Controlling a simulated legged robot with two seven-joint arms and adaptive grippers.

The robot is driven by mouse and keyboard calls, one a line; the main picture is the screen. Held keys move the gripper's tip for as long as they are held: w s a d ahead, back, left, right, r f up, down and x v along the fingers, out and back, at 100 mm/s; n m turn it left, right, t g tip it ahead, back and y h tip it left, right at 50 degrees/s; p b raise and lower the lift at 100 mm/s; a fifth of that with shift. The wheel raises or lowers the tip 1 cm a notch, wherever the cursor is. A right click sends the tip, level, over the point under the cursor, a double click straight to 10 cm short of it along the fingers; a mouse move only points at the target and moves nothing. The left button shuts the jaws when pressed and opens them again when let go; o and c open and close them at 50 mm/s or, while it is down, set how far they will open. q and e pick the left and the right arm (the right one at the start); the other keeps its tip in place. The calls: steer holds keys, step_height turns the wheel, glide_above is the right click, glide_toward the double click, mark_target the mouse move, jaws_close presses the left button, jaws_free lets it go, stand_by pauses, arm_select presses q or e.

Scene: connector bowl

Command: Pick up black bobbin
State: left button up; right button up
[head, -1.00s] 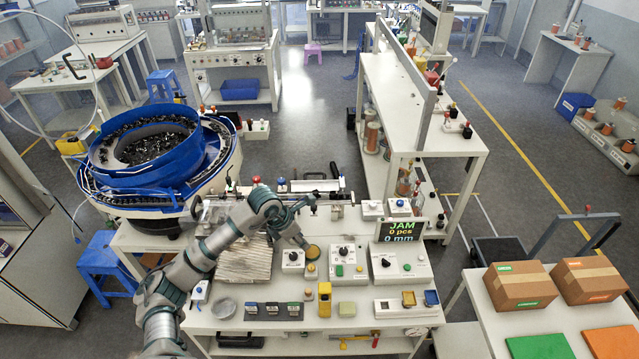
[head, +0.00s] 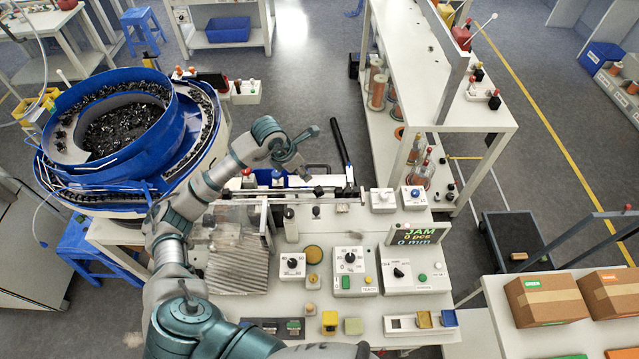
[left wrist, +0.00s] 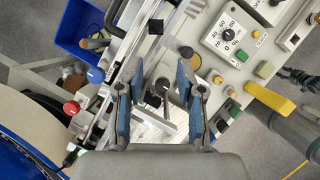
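My left gripper (head: 297,158) is above the back of the white bench, over the rail. In the left wrist view its blue-padded fingers (left wrist: 160,100) are apart, with nothing held between them. A dark upright cylinder (head: 289,224) stands on the bench behind the dial boxes; a dark round top (left wrist: 162,84) shows below the gap between the fingers. A smaller dark knob-like piece (head: 316,212) stands to its right. I cannot tell for certain which is the black bobbin. A grey arm part shows at the bottom edge of the head view; the right gripper is not clear there.
A rail (head: 300,194) with a black block (head: 318,190) runs along the bench's back. A blue bowl feeder (head: 105,130) is at left, beside the arm. Copper spools (head: 377,92) stand on the right-hand shelf.

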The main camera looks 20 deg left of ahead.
arm_select(q)
glide_toward(318, 188)
steer(key=f, duration=0.1)
steer(key=b+x, duration=0.1)
steer(key=x, duration=0.1)
steer(key=b+x, duration=0.1)
steer(key=shift+s+a+f, duration=0.1)
steer(key=shift+f, duration=0.35)
steer(key=shift+w+d+f, duration=0.25)
steer(key=shift+f, duration=0.2)
steer(key=b+x, duration=0.2)
steer(key=x, duration=0.1)
steer(key=b+x, duration=0.1)
steer(key=x, duration=0.1)
steer(key=shift+w+d+r+b, duration=0.1)
steer(key=shift+w+d+b, duration=0.15)
steer(key=shift+d+b, duration=0.1)
steer(key=shift+a+r, duration=0.1)
arm_select(e)
steer(key=f, duration=0.5)
steer(key=shift+w+a+f, duration=0.2)
steer(key=shift+w+f, duration=0.05)
steer(key=shift+w, duration=0.1)
arm_select(q)
steer(key=shift+a, duration=0.1)
steer(key=c, duration=0.5)
